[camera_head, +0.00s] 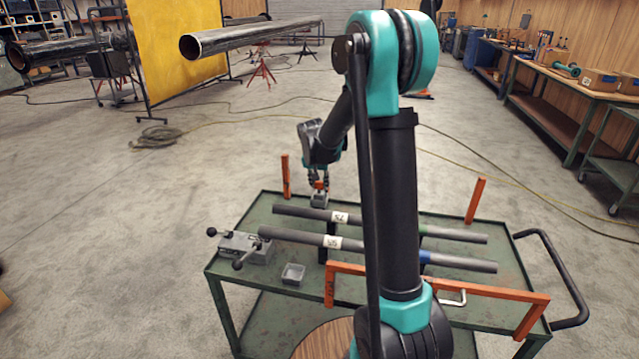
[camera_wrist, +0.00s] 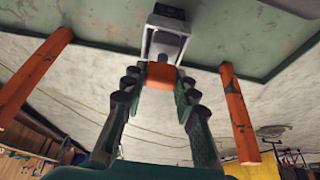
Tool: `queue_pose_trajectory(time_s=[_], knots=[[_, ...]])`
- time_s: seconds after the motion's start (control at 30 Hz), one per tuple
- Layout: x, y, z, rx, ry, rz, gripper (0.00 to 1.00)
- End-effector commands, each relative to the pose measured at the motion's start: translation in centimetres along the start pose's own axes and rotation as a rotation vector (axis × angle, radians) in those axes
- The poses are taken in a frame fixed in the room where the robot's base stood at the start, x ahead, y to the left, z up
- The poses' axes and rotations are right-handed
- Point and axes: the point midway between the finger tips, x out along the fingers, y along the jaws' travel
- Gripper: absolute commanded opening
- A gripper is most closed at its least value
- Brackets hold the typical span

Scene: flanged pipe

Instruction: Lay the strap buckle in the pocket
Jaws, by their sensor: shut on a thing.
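My gripper (camera_head: 319,182) is at the far edge of the green cart. In the wrist view, my gripper (camera_wrist: 158,80) is shut on an orange block, which I take for the strap buckle (camera_wrist: 161,76); it shows as a small orange spot in the head view (camera_head: 320,186). A grey, frame-like piece (camera_wrist: 166,42) lies just beyond the block, and I cannot tell if they are joined. The same grey piece shows under the fingers in the head view (camera_head: 320,200). A small open grey tray (camera_head: 292,274), possibly the pocket, stands empty at the cart's near left.
Two dark pipes (camera_head: 300,238) with white labels lie across the green cart (camera_head: 235,228). A grey clamp block with black-knobbed levers (camera_head: 243,246) stands at the left. Orange posts (camera_head: 286,176) rise at the far edge, and an orange rail (camera_head: 440,283) runs along the near side.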

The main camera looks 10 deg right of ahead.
Motion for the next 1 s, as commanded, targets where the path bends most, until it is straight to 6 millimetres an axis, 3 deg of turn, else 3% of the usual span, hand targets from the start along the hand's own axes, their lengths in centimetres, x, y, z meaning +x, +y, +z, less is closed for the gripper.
queue_pose_trajectory(time_s=[0.83,0.87,1.0], knots=[[1.1,0.0,0.4,0.0,0.0,0.0,0.0],[1.1,0.0,0.4,0.0,0.0,0.0,0.31],[1.1,0.0,0.4,0.0,0.0,0.0,0.48]])
